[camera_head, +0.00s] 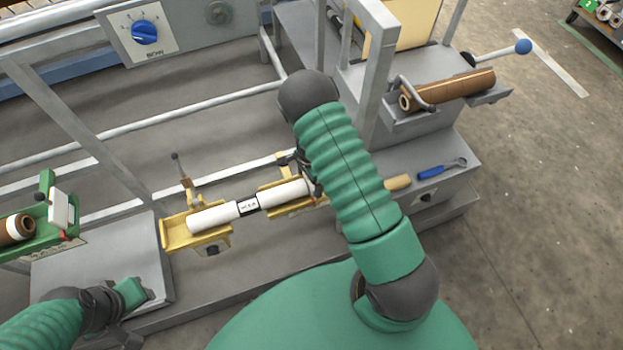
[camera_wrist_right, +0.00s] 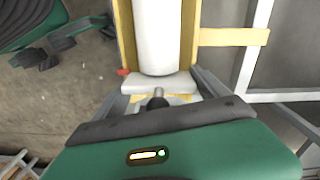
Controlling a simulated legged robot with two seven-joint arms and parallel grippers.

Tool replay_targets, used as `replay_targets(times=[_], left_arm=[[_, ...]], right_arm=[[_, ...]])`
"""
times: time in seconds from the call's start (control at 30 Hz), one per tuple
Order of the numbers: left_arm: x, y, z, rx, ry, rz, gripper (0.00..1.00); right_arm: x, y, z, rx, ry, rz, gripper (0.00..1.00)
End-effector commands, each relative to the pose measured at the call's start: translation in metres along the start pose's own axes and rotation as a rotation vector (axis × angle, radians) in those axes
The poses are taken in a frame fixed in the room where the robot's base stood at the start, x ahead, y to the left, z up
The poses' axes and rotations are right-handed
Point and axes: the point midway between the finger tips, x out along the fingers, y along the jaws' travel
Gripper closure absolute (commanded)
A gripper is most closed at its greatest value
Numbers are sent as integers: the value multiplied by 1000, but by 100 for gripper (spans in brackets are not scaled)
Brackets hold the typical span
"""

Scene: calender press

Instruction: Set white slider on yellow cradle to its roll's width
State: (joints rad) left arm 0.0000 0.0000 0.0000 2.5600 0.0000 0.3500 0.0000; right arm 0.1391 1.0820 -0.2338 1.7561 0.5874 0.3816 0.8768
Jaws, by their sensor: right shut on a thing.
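The yellow cradle (camera_head: 176,240) holds a white roll (camera_head: 212,217) with a dark label band around its middle. In the right wrist view the roll (camera_wrist_right: 158,35) lies between the cradle's yellow side walls (camera_wrist_right: 188,40). A white slider (camera_wrist_right: 140,84) with a dark knob stands across the roll's near end; I cannot tell whether they touch. My right gripper (camera_wrist_right: 160,92) is shut on the slider at that end. In the head view my right arm mostly hides the gripper and slider. My left gripper (camera_head: 128,335) is low at the left, apart from the cradle; its fingers are unclear.
A green cradle (camera_head: 62,238) with a brown roll stands at far left. A brown roll (camera_head: 455,88) rests on the machine at upper right. A blue-handled tool (camera_head: 436,173) and a tan piece (camera_head: 398,183) lie right of my arm. Grey frame bars (camera_head: 190,117) run behind the yellow cradle.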

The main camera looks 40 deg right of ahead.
Motion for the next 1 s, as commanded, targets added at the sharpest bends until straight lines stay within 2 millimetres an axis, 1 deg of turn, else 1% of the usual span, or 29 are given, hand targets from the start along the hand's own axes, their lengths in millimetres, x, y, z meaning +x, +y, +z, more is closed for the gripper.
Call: replay_targets(times=[0.03,0.27,0.5,0.87,0.9,1.0], left_arm=[[-1,0,0,0,0,0,64],[-2,0,0,0,0,0,64],[-6,0,-1,0,0,0,64],[-5,0,-1,0,0,0,64],[-5,0,-1,0,0,0,64],[-5,0,-1,0,0,0,64]], right_arm=[[-6,-10,-3,1,8,-25,60],[-6,-11,-1,0,8,-25,60],[-6,-13,11,-1,8,-24,60],[-5,-13,12,1,8,-24,60],[-5,-13,12,1,8,-25,11],[-5,-12,12,0,7,-22,0]])
